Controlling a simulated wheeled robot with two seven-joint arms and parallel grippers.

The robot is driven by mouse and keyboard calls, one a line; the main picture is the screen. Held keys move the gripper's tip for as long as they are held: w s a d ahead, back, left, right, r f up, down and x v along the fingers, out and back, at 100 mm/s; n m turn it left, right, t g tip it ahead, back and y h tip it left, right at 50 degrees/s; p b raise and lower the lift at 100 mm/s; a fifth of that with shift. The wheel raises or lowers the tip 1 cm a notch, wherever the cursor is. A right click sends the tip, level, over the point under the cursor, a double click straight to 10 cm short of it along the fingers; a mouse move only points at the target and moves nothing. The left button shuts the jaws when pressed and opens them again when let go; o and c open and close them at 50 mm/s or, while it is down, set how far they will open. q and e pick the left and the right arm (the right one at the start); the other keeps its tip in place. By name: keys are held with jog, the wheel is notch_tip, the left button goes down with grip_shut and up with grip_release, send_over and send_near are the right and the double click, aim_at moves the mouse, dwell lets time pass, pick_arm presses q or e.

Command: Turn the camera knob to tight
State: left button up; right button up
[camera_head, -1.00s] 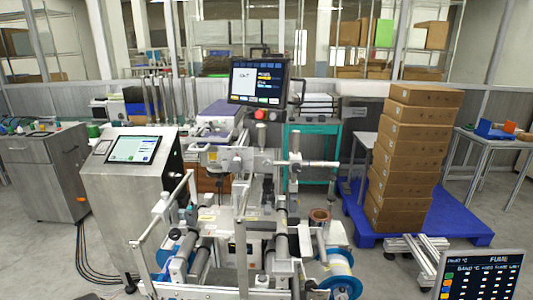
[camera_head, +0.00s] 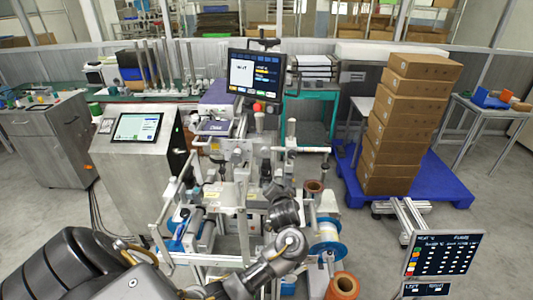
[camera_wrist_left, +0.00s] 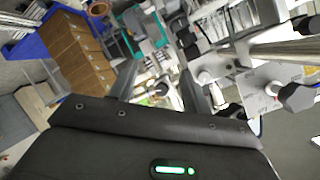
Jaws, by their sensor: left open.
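The labelling machine (camera_head: 215,192) stands in the middle of the head view with white plates, rails and posts. My left arm reaches in from the lower left, and my left gripper (camera_head: 280,192) is over the machine's centre, partly hidden by its wrist. In the left wrist view my gripper (camera_wrist_left: 160,88) is open, with nothing visible between its dark fingers. A dark knob (camera_wrist_left: 297,96) on a light bracket shows at the right of that view, apart from the fingers. I cannot tell whether it is the camera knob. My right gripper is not in view.
A monitor (camera_head: 255,76) stands behind the machine, and a touchscreen cabinet (camera_head: 135,165) is at its left. Stacked cartons (camera_head: 390,150) stand on a blue pallet (camera_head: 440,192) at right. Another screen (camera_head: 445,254) and film rolls (camera_head: 342,286) are at the lower right.

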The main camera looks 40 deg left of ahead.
aim_at(265, 152)
pick_arm(q)
jog(key=w+a+r+n+g+y, duration=0.2)
jog(key=a+r+y, duration=0.2)
jog(key=r, duration=0.5)
jog(key=p+x, duration=0.1)
jog(key=x, duration=0.8)
jog(key=shift+a+f, duration=0.1)
jog(key=shift+a, duration=0.05)
jog(key=shift+w+a+f, duration=0.25)
jog(key=shift+w+a, duration=0.1)
jog(key=shift+a, duration=0.15)
jog(key=shift+c, duration=0.3)
jog(key=shift+m, duration=0.3)
jog(key=c, duration=0.9)
